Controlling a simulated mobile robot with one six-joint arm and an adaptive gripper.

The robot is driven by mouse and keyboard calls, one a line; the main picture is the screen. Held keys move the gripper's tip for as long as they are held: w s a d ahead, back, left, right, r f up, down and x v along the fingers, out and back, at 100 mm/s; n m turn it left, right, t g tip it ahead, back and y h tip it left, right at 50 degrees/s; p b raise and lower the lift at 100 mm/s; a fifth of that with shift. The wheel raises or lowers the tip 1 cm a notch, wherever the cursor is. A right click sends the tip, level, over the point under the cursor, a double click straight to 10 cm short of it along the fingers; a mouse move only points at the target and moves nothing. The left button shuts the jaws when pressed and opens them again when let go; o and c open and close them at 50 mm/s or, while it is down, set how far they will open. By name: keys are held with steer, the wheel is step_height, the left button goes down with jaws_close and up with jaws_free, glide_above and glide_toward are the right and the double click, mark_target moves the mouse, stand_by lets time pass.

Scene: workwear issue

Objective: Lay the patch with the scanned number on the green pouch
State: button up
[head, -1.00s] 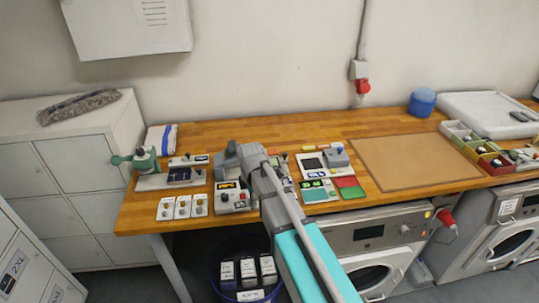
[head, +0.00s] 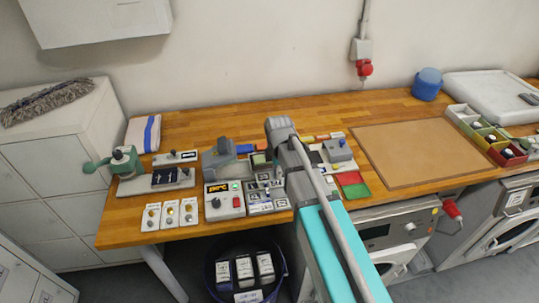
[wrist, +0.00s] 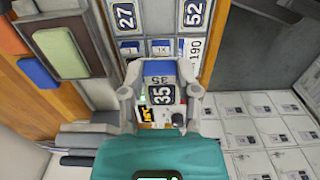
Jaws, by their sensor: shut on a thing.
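In the head view my arm hides most of the gripper and the patch. A flat green piece (head: 357,191), perhaps the green pouch, lies right of my arm beside a red one. A small unit with an orange display (head: 217,188) and red button stands left of my arm. Its reading is too small to tell.
A grey device (head: 221,161) stands behind the display unit. A green hand press (head: 126,163) and three white cards with round pieces (head: 171,214) are at the left. A brown mat (head: 415,150) lies bare at the right. A bin (head: 222,284) stands below the bench edge.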

steer(key=shift+d, duration=0.15)
step_height(320, 180, up, 8)
steer(key=d+p, duration=0.2)
steer(key=p, duration=0.6)
steer(key=shift+w+d+r, duration=0.2)
steer(key=shift+w, duration=0.2)
steer(key=shift+w+f, duration=0.1)
steer(key=w+a+f+b, duration=0.1)
steer(key=w+f+b, duration=0.2)
steer(key=w, duration=0.1)
steer(key=w+a+f+b, duration=0.1)
steer(key=w+f+b, duration=0.1)
steer(key=w+f, duration=0.1)
steer(key=w+a+f+b, duration=0.2)
steer(key=w+f+b, duration=0.1)
steer(key=w, duration=0.2)
steer(key=shift+w+a+b, duration=0.1)
steer(key=shift+w+b, duration=0.05)
steer(key=shift+b, duration=0.2)
